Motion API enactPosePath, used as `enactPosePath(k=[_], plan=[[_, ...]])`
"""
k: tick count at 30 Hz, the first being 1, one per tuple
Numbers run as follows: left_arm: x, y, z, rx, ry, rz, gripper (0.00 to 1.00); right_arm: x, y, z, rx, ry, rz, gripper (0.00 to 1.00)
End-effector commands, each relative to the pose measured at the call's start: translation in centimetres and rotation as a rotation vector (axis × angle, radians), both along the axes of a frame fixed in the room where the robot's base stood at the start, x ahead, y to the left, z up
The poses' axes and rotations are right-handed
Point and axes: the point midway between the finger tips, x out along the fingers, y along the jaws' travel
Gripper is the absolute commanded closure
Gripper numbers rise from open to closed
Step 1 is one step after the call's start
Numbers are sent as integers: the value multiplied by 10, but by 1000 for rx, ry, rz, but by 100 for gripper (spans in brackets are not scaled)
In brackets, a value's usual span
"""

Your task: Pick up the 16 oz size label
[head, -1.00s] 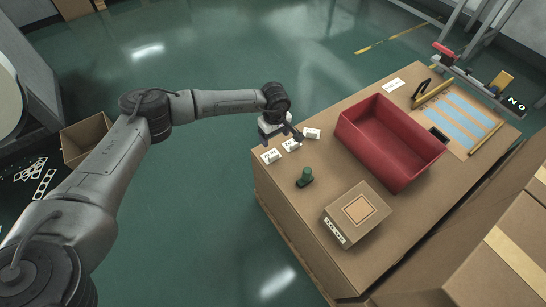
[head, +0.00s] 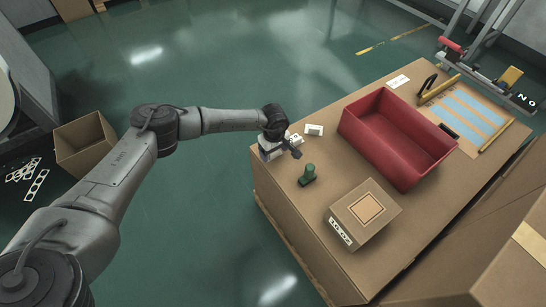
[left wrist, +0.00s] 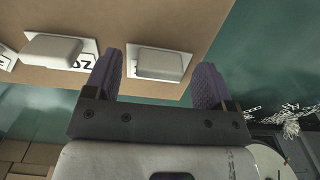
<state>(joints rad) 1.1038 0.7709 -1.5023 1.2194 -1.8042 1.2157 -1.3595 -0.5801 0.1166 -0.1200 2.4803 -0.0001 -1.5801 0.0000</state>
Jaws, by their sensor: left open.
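My left gripper (head: 285,150) is at the near-left corner of the cardboard-topped table, over the row of size labels. In the left wrist view its fingers (left wrist: 157,82) are apart with nothing gripped. A white label with a raised block (left wrist: 160,63) lies on the table edge between and just beyond the fingertips. Another label (left wrist: 55,49), partly showing "OZ", lies to its left, and a third (left wrist: 4,58) is cut off at the frame edge. In the head view one label (head: 314,130) is clear and the others are partly hidden by my gripper. I cannot read which is 16 oz.
A green stamp-like object (head: 307,175) and a small carton with dark lettering (head: 342,232) stand nearby on the table. A red bin (head: 395,140) occupies the middle. A white card (head: 399,82) lies behind it. An open box (head: 86,142) is on the floor.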

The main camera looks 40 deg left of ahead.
Motion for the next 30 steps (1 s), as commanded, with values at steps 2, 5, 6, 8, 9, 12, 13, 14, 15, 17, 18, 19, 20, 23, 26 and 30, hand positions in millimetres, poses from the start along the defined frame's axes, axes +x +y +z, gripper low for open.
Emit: enactPosePath(k=[2,5,6,8,9,12,13,14,15,17,18,19,20,23,26,30], plan=[[0,0,-12,0,1,0,23,0,0,-9,2,0,-2,57],[0,0,-13,0,0,1,23,0,1,-9,2,1,-1,57],[0,0,-12,0,0,1,23,0,1,-8,2,1,-1,57],[0,0,-12,0,0,1,23,0,1,-7,2,1,-1,57],[0,0,-12,0,0,0,23,0,1,-7,2,1,-1,57],[0,0,-12,0,0,0,31,0,1,-7,1,1,-2,57],[0,0,-12,0,0,0,34,0,0,-7,1,1,-2,57],[0,0,-12,0,0,0,37,0,0,-7,1,1,-1,57],[0,0,-11,0,0,0,41,0,0,-7,1,1,-1,57],[0,0,-12,0,0,0,46,0,0,-7,0,1,1,57],[0,0,-11,0,0,0,50,0,-1,-7,-2,1,2,57],[0,0,-11,0,0,0,53,0,-1,-7,-3,1,2,57],[0,0,-11,0,0,0,56,0,-1,-7,-4,0,3,57],[0,0,-11,0,0,0,66,0,-2,-7,-8,1,5,57],[0,0,-11,0,0,0,75,0,-3,-8,-9,1,5,57],[0,0,-11,0,0,0,76,0,-3,-7,-8,1,6,57]])
